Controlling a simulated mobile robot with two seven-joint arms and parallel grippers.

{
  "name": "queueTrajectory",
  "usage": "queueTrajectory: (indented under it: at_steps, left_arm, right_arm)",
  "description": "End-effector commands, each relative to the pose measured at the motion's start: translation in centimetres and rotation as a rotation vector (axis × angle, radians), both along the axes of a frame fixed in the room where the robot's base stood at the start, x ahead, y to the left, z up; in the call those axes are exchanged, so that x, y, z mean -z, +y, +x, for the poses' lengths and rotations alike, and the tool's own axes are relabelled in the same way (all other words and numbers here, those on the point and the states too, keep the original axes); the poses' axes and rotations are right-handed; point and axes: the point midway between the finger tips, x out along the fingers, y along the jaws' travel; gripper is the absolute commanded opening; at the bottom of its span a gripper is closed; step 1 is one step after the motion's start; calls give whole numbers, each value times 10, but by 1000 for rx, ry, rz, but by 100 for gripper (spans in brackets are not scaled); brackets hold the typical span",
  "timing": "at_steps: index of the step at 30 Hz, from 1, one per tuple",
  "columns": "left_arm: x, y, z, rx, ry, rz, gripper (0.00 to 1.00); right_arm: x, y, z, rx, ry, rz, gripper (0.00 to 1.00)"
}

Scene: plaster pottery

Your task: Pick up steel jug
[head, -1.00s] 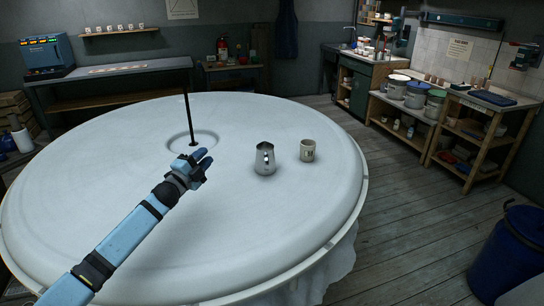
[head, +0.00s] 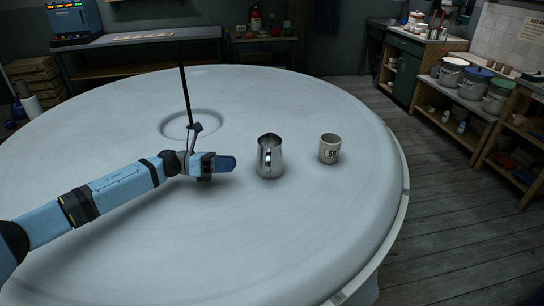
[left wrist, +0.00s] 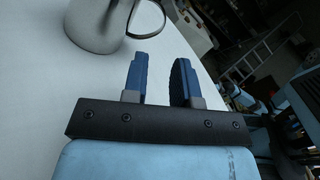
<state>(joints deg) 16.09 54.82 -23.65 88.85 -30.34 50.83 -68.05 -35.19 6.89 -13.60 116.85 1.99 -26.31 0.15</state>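The steel jug (head: 270,158) stands upright on the round white table (head: 240,240), right of the middle in the head view. My left gripper (head: 226,163) is just left of the jug, apart from it, with its fingers pointing right towards it. In the left wrist view the two blue fingers (left wrist: 160,80) are spread with a gap between them, and nothing is in the gap. The lower part of the jug (left wrist: 98,25) and its handle show there at the top left, beyond the fingertips. My right gripper is not in view.
A pale cup marked 59 (head: 330,149) stands right of the jug. A thin dark rod (head: 186,95) rises from a round recess behind my left gripper. The front of the table is clear. Shelves with lidded buckets (head: 474,82) stand at the right.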

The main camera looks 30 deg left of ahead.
Motion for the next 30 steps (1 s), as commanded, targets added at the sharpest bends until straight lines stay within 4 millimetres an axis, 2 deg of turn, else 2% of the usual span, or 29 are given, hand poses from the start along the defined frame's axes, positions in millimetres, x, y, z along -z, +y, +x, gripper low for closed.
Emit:
queueTrajectory:
  at_steps: [3,6,14,22,30]
  left_arm:
    - [-3,-22,12,1,-2,-4,26]
    - [-2,-35,18,-1,-1,-2,26]
    - [-2,-49,25,-2,1,-3,26]
    - [-6,-84,41,-1,1,-3,26]
    - [-4,-90,44,-3,1,-2,26]
  right_arm:
    - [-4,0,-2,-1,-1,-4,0]
    - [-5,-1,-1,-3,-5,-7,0]
    - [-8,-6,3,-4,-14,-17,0]
    - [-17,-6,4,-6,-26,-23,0]
    - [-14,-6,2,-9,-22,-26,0]
